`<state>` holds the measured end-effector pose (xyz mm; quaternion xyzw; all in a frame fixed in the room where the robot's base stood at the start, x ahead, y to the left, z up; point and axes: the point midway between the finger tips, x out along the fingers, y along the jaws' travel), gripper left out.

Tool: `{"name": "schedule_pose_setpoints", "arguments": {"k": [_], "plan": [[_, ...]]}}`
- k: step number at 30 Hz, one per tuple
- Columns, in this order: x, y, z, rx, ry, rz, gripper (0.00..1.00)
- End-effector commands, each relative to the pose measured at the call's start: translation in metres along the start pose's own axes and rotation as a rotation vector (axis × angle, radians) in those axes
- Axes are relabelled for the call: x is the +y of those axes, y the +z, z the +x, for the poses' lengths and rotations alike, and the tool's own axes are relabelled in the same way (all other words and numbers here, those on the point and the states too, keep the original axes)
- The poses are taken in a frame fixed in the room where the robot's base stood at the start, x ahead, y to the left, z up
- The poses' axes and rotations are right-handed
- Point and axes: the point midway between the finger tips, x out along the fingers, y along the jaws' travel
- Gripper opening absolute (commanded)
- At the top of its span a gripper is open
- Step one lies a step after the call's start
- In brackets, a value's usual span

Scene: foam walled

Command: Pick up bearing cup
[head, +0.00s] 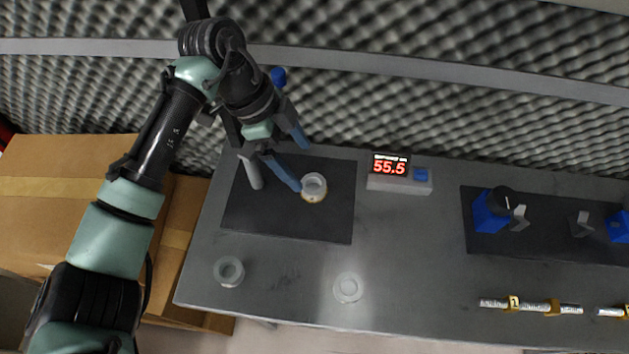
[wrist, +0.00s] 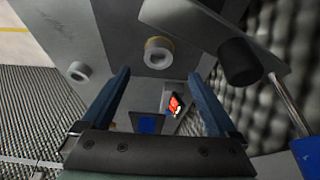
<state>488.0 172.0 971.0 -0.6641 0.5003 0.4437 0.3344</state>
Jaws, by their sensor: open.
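A pale ring-shaped bearing cup (head: 314,187) with a tan lower rim sits on the dark mat (head: 335,222). A cup with a tan ring (wrist: 158,52), which looks like the same one, shows in the wrist view just beyond and between my fingertips. My gripper (head: 302,167) is open and empty, its two blue fingers apart. In the head view the lower finger's tip overlaps the cup's left edge; I cannot tell whether they touch. Two similar pale cups stand on the bare table, one at front left (head: 228,271) and one at front middle (head: 348,288).
A display box (head: 400,181) reading 55.5 stands right of the mat. A second dark mat (head: 540,240) with blue and black parts lies at the right. Labelled rods (head: 530,306) lie at front right. Cardboard boxes (head: 70,190) stand at left; a foam wall is behind.

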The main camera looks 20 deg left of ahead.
Motion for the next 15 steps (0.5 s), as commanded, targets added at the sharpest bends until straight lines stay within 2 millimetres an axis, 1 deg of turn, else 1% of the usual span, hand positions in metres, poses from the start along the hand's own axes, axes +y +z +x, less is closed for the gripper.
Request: {"name": "schedule_pose_setpoints", "arguments": {"k": [1, 3, 8, 15], "plan": [[0.001, 0.000, 0.007, 0.001, 0.002, -0.001, 0.94], [0.000, 0.000, 0.014, 0.001, 0.000, -0.002, 0.94], [0.001, 0.001, 0.024, 0.000, 0.000, -0.002, 0.94], [0.005, 0.003, 0.059, 0.001, 0.001, 0.000, 0.94]]}}
